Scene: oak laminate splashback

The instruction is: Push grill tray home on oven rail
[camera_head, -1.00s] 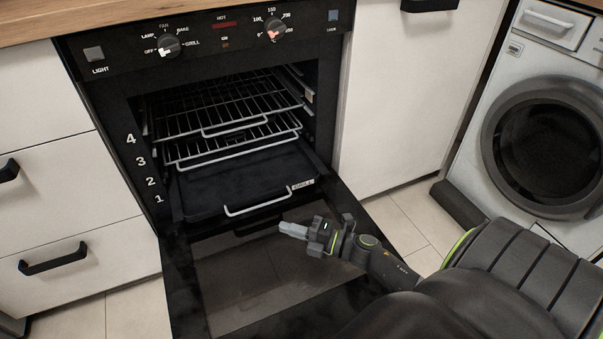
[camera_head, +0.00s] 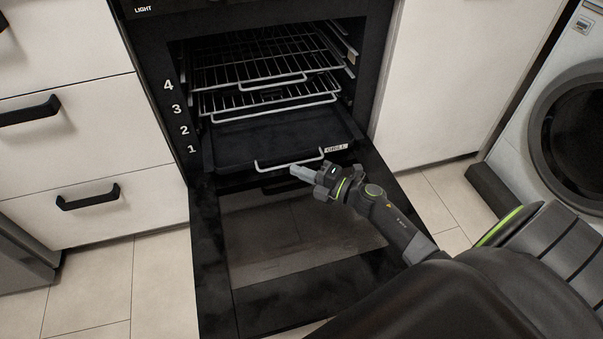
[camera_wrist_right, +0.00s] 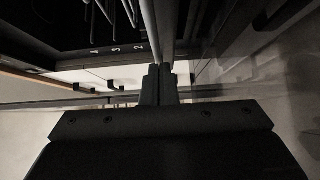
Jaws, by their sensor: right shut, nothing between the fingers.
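The dark grill tray (camera_head: 270,142) sits at the lowest level of the open oven, by the number 1. Its front edge, marked GRILL, is near the oven mouth, and a pale wire handle (camera_head: 262,166) stands out from it. My right gripper (camera_head: 296,171) is shut and empty, its tip at or very close to the right part of this handle. I cannot tell whether they touch. In the wrist view the shut fingers (camera_wrist_right: 158,84) point toward a pale bar. My left gripper is out of view.
Two wire racks (camera_head: 262,68) sit above the tray. The open oven door (camera_head: 290,235) lies below my right arm. White drawers (camera_head: 80,150) stand on the left, a white cupboard (camera_head: 455,80) on the right, with a washing machine (camera_head: 575,130) beyond.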

